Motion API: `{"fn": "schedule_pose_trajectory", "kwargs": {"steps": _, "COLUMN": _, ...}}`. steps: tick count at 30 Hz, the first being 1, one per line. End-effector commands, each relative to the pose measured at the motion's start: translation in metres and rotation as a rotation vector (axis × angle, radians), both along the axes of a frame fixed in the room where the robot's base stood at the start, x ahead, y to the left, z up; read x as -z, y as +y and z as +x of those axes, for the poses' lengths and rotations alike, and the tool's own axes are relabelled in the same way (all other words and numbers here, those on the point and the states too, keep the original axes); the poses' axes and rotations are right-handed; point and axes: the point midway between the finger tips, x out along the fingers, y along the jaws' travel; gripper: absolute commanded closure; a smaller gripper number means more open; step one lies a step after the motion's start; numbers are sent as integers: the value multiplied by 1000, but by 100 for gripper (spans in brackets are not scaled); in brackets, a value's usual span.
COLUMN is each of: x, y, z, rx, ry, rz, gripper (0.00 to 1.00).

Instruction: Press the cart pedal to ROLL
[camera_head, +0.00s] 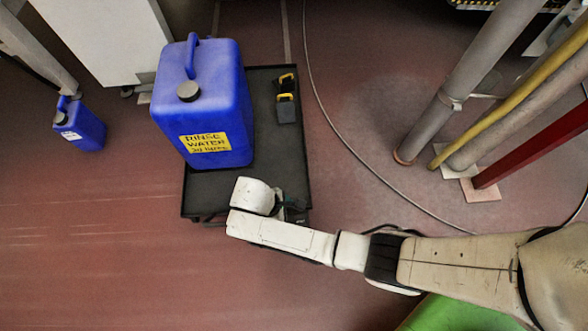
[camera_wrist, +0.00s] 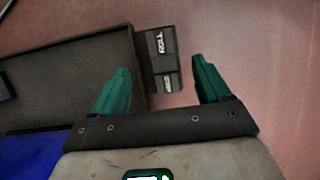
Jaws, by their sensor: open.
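The cart (camera_head: 198,206) is a low black platform with a raised rim, carrying a big blue jerrycan. It also shows in the wrist view (camera_wrist: 70,75). The cart pedal (camera_wrist: 160,52) is a dark grey two-part plate beside the cart's edge. Its larger half has a white label, upside down, that looks like ROLL; the smaller half's label is too small to read. My gripper (camera_wrist: 160,64) is open and empty, and the pedal appears between its teal fingers in the picture. I cannot tell the gap in depth. In the head view my arm hides the pedal and most of the gripper.
The big blue jerrycan (camera_head: 215,105) labelled RINSE WATER stands on the cart. Dark items with yellow handles (camera_head: 286,100) lie beside it. A small blue can (camera_head: 80,127) stands on the left floor. Pipes (camera_head: 450,95) rise at right; a cable (camera_head: 345,145) crosses the floor.

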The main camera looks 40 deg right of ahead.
Motion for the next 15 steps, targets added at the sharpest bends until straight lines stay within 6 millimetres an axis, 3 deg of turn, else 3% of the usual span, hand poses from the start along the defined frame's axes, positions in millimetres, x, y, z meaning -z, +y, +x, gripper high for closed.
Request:
{"fn": "schedule_pose_trajectory", "kwargs": {"steps": 9, "x": 57, "y": -17, "z": -14, "rx": 6, "ry": 2, "rz": 2, "gripper": 23}}
{"fn": "schedule_pose_trajectory", "kwargs": {"steps": 15, "x": 81, "y": -26, "z": -20, "rx": 5, "ry": 0, "rz": 2, "gripper": 23}}
